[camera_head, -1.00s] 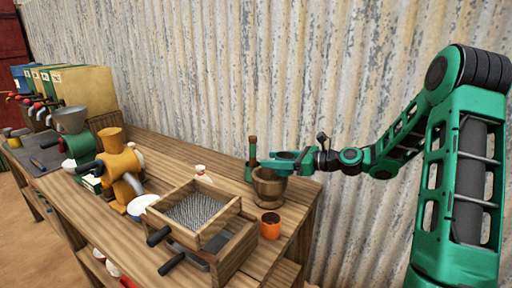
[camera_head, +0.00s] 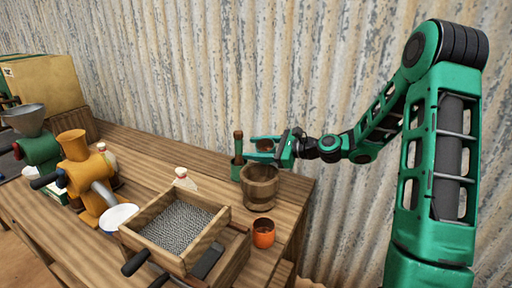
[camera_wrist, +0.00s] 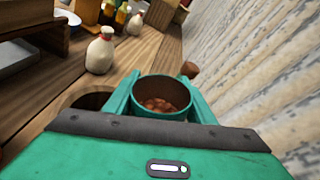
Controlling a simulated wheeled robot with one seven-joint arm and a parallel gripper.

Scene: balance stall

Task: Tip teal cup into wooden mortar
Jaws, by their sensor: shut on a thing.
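The teal cup (camera_wrist: 162,87) sits between my gripper's fingers, roughly upright, with brown lumpy contents inside. In the head view, its brownish inside (camera_head: 264,146) shows between the green fingers. My gripper (camera_head: 258,150) is shut on the cup, just behind and above the wooden mortar (camera_head: 259,190). The mortar stands upright near the table's right end. In the wrist view, its dark opening (camera_wrist: 90,100) shows at the left, partly hidden by my gripper. What is inside the mortar cannot be made out.
A sieve box (camera_head: 135,229), a small white sack (camera_head: 185,178) and grinders are to the left. A corrugated wall (camera_head: 230,70) rises behind.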

